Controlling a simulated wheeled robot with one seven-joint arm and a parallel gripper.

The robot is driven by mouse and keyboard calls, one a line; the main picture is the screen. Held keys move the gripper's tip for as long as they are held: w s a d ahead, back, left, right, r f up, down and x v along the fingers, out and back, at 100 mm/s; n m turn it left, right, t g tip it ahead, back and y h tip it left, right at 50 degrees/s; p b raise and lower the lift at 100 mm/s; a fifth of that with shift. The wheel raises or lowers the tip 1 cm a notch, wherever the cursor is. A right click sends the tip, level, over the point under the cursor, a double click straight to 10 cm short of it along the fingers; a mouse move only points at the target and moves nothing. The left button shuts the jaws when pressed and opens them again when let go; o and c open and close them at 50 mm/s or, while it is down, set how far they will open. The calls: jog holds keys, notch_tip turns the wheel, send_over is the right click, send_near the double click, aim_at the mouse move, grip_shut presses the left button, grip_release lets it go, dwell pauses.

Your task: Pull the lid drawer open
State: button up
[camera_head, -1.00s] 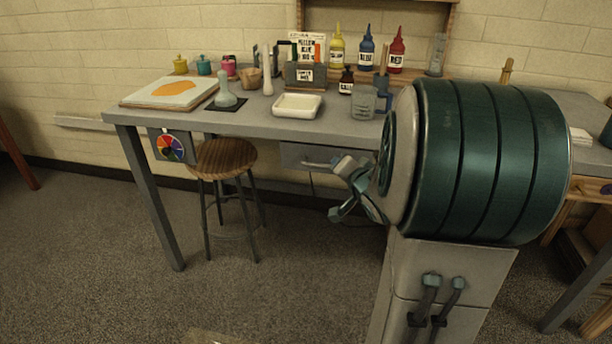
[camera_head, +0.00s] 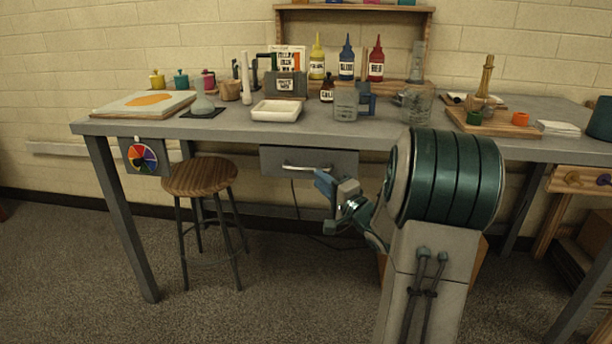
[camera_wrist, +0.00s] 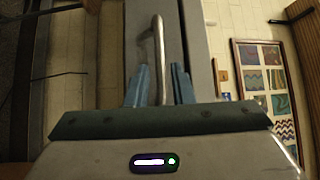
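The lid drawer (camera_head: 276,158) is a grey drawer under the front edge of the workbench, and it looks shut. Its silver bar handle (camera_head: 300,168) runs across its front. My gripper (camera_head: 325,182) is in front of the drawer's right part, near the handle's right end. In the wrist view, the fingers of my gripper (camera_wrist: 159,85) are apart, with the handle (camera_wrist: 158,50) showing lengthwise in the gap between them. Neither finger visibly presses on the bar. I cannot tell how deep the bar sits between them.
A wooden stool (camera_head: 200,177) stands left of the drawer. The floor in front of the drawer is open.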

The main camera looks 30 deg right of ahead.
aim_at(308, 171)
jog(key=b+x, duration=0.1)
jog(key=x, duration=0.5)
jog(key=shift+w+a, duration=0.1)
jog(key=shift+w, duration=0.3)
grip_shut()
